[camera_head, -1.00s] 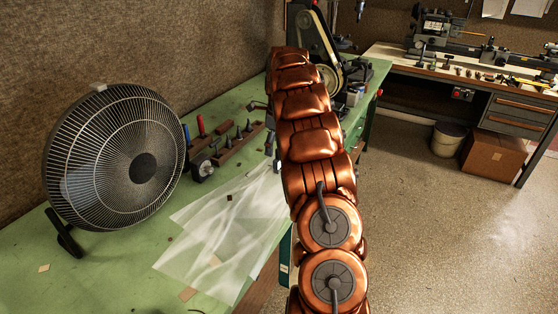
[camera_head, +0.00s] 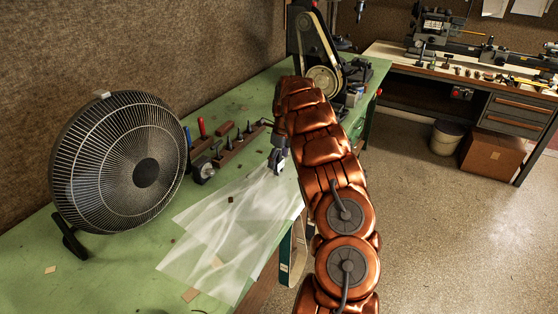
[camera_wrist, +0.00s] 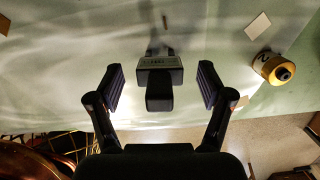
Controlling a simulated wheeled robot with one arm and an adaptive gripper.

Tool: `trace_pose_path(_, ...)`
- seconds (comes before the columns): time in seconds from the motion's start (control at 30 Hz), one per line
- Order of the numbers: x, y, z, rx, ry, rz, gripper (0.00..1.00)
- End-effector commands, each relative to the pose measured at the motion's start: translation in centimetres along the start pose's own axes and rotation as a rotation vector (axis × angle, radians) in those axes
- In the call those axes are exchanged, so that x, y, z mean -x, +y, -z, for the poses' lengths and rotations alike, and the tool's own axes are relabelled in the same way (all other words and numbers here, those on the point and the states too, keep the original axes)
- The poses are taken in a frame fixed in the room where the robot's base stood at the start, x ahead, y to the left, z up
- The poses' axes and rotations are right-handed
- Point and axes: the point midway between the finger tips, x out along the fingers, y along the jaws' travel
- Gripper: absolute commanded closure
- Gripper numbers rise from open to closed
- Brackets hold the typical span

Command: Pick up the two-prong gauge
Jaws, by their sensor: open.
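In the wrist view, a dark blocky piece with a grey lettered face (camera_wrist: 158,62) lies between my fingers; it looks like the two-prong gauge, but I cannot make out two prongs. A black stub of it points toward my palm, and a dark shadow stretches beyond it. My gripper (camera_wrist: 160,88) is open, with one finger on each side of the piece and a visible gap on both sides. In the head view my gripper (camera_head: 278,163) is low over the far right part of the translucent sheet (camera_head: 225,235), and my arm hides part of the bench there.
A large fan (camera_head: 125,150) stands at the left on the green bench (camera_head: 110,275). A tool rack (camera_head: 240,143) is behind the sheet, and a belt grinder (camera_head: 322,60) stands farther back. The wrist view shows a yellow round container (camera_wrist: 275,68) at the right, near the bench edge.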

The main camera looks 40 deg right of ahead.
Motion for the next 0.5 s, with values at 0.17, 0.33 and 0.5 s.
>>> trace_pose_path(0.17, -1.4, 0.0, 0.1, 0.000, 0.003, -0.002, 0.21)
trace_pose_path(0.33, -1.9, 0.1, 0.0, 0.001, 0.001, 0.000, 0.21)
trace_pose_path(0.5, -1.9, 0.0, 0.0, 0.001, 0.001, 0.000, 0.21)
